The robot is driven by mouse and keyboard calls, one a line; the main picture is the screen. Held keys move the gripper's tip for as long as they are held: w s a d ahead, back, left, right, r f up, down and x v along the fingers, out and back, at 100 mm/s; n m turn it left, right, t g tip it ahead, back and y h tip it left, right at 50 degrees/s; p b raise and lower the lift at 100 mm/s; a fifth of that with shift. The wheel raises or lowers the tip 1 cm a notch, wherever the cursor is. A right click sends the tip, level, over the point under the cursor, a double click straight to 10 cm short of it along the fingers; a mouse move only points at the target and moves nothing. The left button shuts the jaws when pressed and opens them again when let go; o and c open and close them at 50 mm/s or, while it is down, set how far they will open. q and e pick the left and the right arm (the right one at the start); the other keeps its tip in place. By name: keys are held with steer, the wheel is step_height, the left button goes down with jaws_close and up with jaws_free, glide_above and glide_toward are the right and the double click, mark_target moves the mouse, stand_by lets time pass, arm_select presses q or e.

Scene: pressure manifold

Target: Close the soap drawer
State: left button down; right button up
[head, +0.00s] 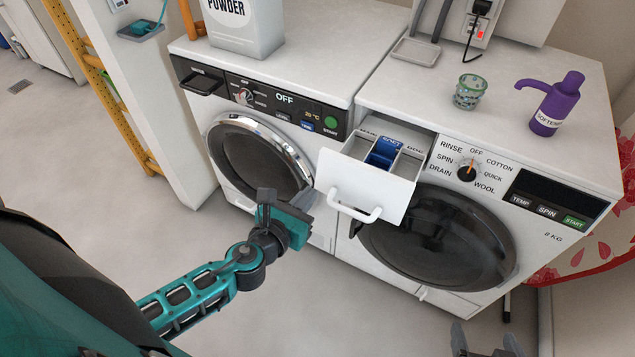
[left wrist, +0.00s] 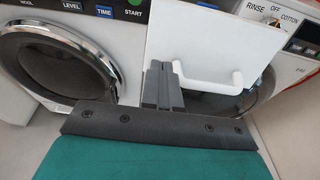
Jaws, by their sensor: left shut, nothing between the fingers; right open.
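The white soap drawer (head: 400,196) is pulled out of the right-hand washing machine (head: 560,240). Its compartments show from above, with a blue insert (head: 383,153) in the middle one. A white bar handle (head: 352,208) sits on its front; the drawer front (left wrist: 198,45) and handle (left wrist: 215,88) also show in the left wrist view. My left gripper (head: 266,197) is shut and empty, in front of the machines and left of the drawer front. Its fingers (left wrist: 161,80) overlap the drawer front in the left wrist view; contact cannot be told. My right gripper (head: 486,341) is open at the bottom edge.
The left-hand washing machine (head: 262,115) has a round door and a white powder container (head: 245,25) on top. A patterned glass (head: 468,91) and a purple softener jug (head: 556,105) stand on the right-hand machine. Floor (head: 335,295) in front is clear.

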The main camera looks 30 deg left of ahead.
mark_target(325, 178)
arm_select(q)
steer(key=x, duration=0.5)
arm_select(e)
steer(key=shift+f, duration=0.1)
steer(key=shift+s, duration=0.1)
